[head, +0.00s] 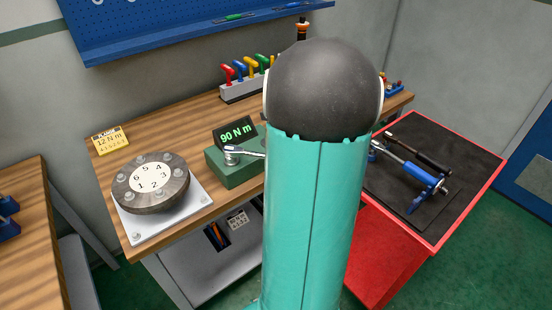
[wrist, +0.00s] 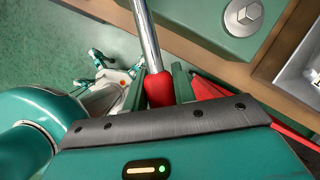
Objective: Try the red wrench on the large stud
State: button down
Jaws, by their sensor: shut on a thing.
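My gripper (wrist: 160,86) is shut on the red grip of the red wrench (wrist: 159,92). The wrench's chrome shaft runs up out of the wrist view. In the head view the wrench head (head: 232,151) is over the green tester box (head: 230,172), with its shaft passing behind my arm. I cannot tell whether the head is seated on a stud or just above it. In the wrist view a square stud (wrist: 243,13) stands bare on the green box, right of the shaft. My gripper is hidden behind my arm in the head view.
The tester display (head: 236,133) reads 90 N m. A bolted flange (head: 150,184) with numbered studs is left on the bench, near a yellow 12 N m card (head: 110,140). The red cart (head: 480,195) at right holds a black-handled wrench (head: 420,150) and a blue-handled one (head: 420,172).

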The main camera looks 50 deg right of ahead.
dwell(0.3)
jog(key=shift+w+d+n, duration=0.25)
jog(key=shift+d+n, duration=0.2)
jog(key=shift+d, duration=0.05)
jog(key=shift+w+d+n, duration=0.25)
jog(key=shift+d+n, duration=0.2)
jog(key=shift+d, duration=0.05)
jog(key=shift+r, duration=0.15)
jog(key=shift+r, duration=2.45)
